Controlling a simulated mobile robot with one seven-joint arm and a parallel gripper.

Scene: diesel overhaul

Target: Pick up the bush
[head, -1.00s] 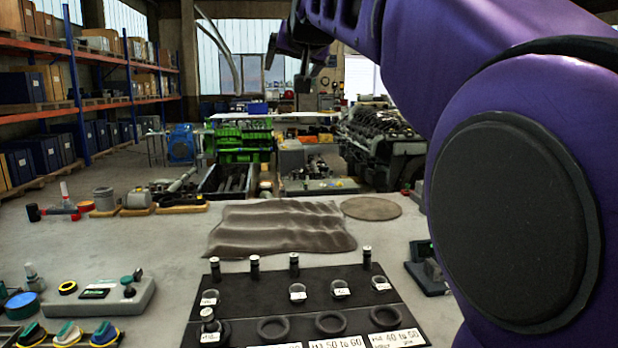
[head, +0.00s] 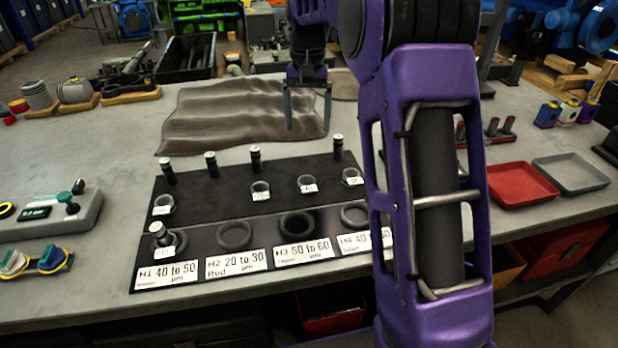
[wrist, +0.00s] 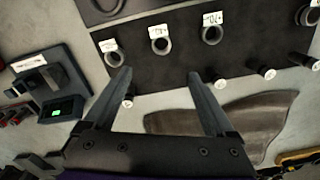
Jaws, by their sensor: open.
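Several small grey ring-shaped bushes with white tags lie on a black board (head: 205,195). They include a left one (head: 163,200), a middle one (head: 260,186), another (head: 306,182) and a right one (head: 352,174). The task does not tell which is meant. My gripper (head: 308,126) is open and empty, pointing down above the board's far side and the brown mat. In the wrist view, my gripper (wrist: 158,76) has its fingers spread, with three tagged bushes beyond the tips: left (wrist: 113,58), middle (wrist: 160,46) and right (wrist: 211,34). It touches none of them.
Larger dark rings (head: 234,236) lie by the printed labels (head: 237,263). A crumpled mat (head: 230,115) lies behind. Red (head: 523,187) and grey trays (head: 570,174) are right.

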